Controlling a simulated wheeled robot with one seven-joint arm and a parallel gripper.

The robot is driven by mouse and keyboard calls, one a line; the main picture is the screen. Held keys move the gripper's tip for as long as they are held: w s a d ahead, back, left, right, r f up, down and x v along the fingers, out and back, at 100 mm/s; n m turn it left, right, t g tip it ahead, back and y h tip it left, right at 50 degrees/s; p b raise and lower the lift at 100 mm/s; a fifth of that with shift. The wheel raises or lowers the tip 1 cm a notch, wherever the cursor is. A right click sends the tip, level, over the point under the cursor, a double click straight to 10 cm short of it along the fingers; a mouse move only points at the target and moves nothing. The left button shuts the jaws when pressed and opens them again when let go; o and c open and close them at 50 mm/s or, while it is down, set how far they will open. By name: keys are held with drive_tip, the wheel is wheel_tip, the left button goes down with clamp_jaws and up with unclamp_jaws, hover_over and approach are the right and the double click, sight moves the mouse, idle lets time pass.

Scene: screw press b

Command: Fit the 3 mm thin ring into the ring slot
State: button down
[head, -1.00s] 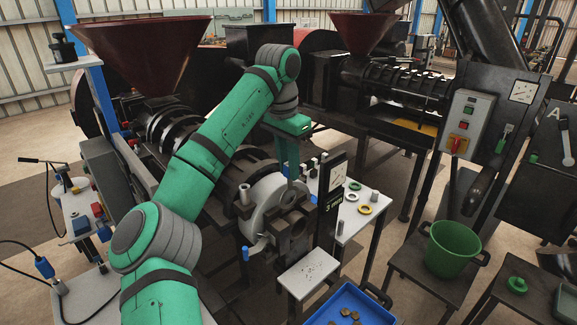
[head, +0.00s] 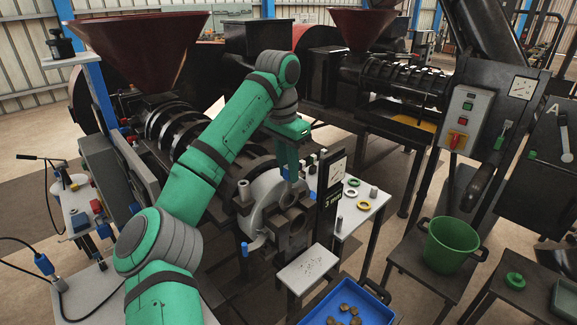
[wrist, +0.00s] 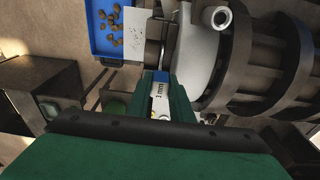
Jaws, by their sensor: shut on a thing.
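My gripper (head: 290,172) points down over the grey press head (head: 270,195) of the near screw press. In the wrist view my gripper (wrist: 160,85) is shut on a pale labelled piece (wrist: 160,102). Its label ends in "mm"; the digit is hard to read. The fingers hide most of this piece, and no ring outline shows on it. The press head (wrist: 196,45) lies just beyond the fingertips; I cannot tell whether they touch. The ring slot is not clearly visible. A green ring (head: 353,182), a white ring (head: 350,192) and a yellow ring (head: 363,206) lie on a side table.
A small white plate (head: 308,266) and a blue tray (head: 372,312) with brown pieces are below. A green bucket (head: 450,245) stands at right.

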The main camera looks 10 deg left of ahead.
sight(288, 189)
drive_tip(key=shift+f, duration=0.7)
idle(0.7)
drive_tip(key=shift+a+f, duration=0.1)
drive_tip(key=shift+f, duration=2.5)
